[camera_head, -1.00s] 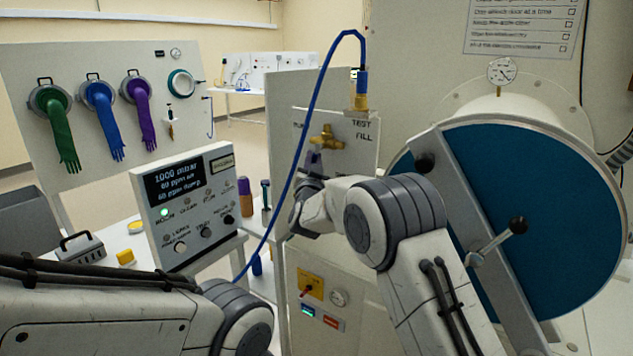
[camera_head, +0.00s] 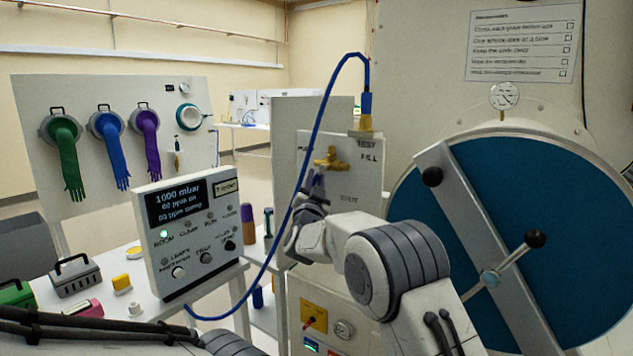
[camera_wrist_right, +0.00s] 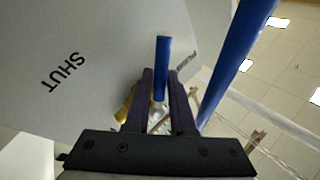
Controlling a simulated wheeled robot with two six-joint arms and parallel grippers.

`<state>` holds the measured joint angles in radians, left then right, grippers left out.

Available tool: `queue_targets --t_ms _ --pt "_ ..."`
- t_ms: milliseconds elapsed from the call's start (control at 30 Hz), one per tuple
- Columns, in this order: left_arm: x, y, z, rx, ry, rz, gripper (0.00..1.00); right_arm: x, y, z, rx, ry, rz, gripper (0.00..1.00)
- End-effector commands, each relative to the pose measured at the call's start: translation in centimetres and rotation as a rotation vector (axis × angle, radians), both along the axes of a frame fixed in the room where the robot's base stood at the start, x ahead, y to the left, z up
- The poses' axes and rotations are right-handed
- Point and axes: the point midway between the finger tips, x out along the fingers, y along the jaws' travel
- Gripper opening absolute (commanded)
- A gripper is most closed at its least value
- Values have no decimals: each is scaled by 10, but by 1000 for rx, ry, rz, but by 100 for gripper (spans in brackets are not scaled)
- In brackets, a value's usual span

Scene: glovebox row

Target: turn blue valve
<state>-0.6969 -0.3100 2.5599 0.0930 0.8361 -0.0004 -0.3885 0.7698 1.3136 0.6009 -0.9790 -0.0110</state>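The brass valve (camera_head: 330,158) sits on the pale panel (camera_head: 362,185) among the labels TEST, FILL and SHUT. Its blue handle (camera_wrist_right: 162,60) shows in the right wrist view, standing between my finger pads. My right gripper (camera_head: 314,180) is just below and left of the brass body. In the right wrist view the right gripper (camera_wrist_right: 160,85) has its fingers close together on both sides of the blue handle, appearing shut on it. In the head view the fingers hide most of the handle. My left gripper is out of view; only part of its arm shows at bottom left.
A blue hose (camera_head: 318,125) arches left of the valve and passes close to my right gripper. A display box (camera_head: 190,235) stands left. A large round blue door (camera_head: 560,215) with a lever (camera_head: 515,255) is at right, near my right arm.

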Motion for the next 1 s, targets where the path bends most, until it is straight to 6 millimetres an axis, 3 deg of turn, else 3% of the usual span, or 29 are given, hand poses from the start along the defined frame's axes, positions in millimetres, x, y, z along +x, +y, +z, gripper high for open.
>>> queue_targets --t_ms 467,1000 --pt "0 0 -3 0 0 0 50 -5 1 -3 -1 1 0 48" --pt "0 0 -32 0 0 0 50 -88 12 -31 0 0 2 48"
